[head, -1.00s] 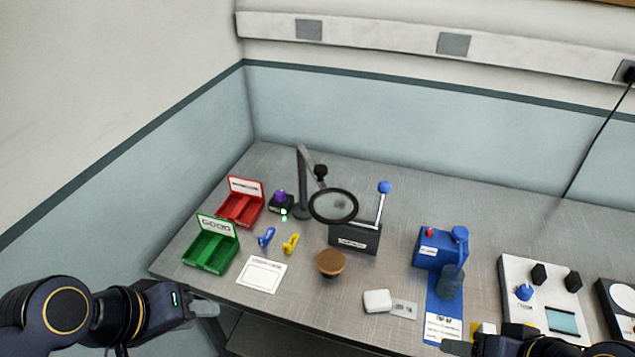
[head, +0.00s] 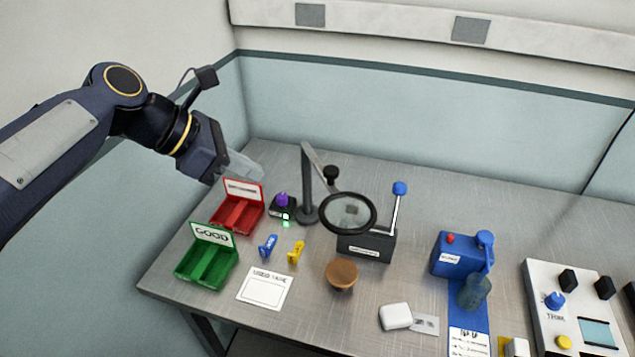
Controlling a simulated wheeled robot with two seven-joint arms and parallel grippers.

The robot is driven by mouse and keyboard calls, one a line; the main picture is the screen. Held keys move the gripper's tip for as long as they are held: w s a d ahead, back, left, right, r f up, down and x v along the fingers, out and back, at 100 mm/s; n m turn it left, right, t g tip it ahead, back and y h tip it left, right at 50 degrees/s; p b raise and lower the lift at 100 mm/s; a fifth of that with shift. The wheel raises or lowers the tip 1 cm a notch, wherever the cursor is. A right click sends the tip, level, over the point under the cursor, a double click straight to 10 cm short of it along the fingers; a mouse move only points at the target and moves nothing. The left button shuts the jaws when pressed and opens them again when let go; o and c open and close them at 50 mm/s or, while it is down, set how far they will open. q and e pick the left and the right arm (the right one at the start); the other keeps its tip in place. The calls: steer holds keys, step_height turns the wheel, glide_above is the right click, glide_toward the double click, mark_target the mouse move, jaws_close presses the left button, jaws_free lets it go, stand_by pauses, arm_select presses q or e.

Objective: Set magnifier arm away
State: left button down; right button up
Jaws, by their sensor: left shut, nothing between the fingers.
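The magnifier arm (head: 308,185) is a grey post with a jointed bar and a black knob. Its round black-rimmed lens (head: 348,213) hangs in front of the black box with the blue-knobbed lever, out over the table. My left gripper (head: 250,170) is shut and empty, above the back left of the table near the red bin, left of the magnifier post and apart from it. My right gripper is out of view.
A red bin (head: 223,213) and a green bin (head: 186,263) stand at the left edge. A small black unit with a purple knob (head: 282,199) sits beside the post. The lever box (head: 362,249), brown knob (head: 341,273) and blue device (head: 457,259) stand to the right.

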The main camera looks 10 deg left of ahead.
mark_target(328, 174)
arm_select(q)
steer(key=shift+d+f, duration=0.1)
steer(key=w+d+r+x, duration=0.1)
steer(key=r+x, duration=0.1)
steer(key=x, duration=1)
steer(key=shift+w+d+f+p, duration=0.2)
steer(key=shift+d+p, duration=0.2)
steer(key=shift+d, duration=0.05)
